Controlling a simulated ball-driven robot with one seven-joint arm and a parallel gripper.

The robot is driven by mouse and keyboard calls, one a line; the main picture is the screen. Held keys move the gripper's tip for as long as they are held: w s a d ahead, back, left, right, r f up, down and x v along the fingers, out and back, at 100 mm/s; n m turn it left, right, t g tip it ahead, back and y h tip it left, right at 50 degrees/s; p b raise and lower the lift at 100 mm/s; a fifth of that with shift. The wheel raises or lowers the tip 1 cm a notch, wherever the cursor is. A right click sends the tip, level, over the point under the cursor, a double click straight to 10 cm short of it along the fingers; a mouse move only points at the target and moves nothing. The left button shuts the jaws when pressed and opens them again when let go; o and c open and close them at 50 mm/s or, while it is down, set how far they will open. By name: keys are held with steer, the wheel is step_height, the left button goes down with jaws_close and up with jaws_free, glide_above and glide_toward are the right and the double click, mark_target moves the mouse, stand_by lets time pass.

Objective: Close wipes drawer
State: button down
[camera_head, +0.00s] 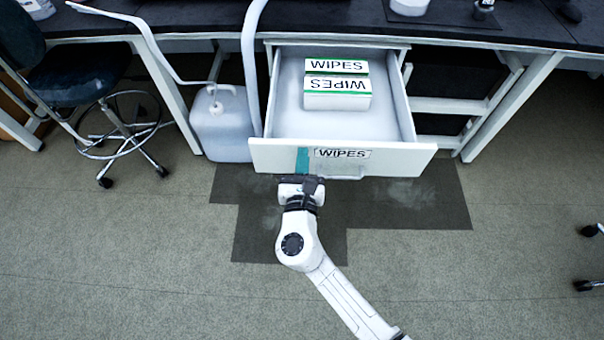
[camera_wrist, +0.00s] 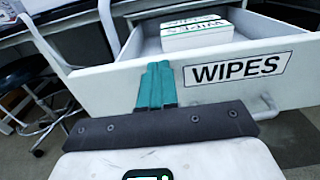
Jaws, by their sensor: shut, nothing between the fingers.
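The white wipes drawer stands open under the dark bench, its front panel (camera_head: 390,157) facing me with a "WIPES" label (camera_head: 343,153) and a handle below it. The label also shows large in the wrist view (camera_wrist: 237,69). Two white and green wipes boxes, a rear one (camera_head: 336,66) and a front one (camera_head: 337,92), sit inside the drawer. My gripper (camera_head: 303,159) is shut and empty, its teal fingers side by side in front of the drawer panel, left of the label. The fingers also show in the wrist view (camera_wrist: 157,80). I cannot tell if they touch the panel.
A white jug (camera_head: 220,130) stands on the floor left of the drawer, with a pale hose (camera_head: 250,70) beside it. A stool (camera_head: 80,75) is farther left. Open shelves (camera_head: 450,105) are right of the drawer. The floor in front is clear.

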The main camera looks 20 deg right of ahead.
steer(key=shift+w+d, duration=0.1)
steer(key=shift+w, duration=0.25)
steer(key=shift+w+d, duration=0.1)
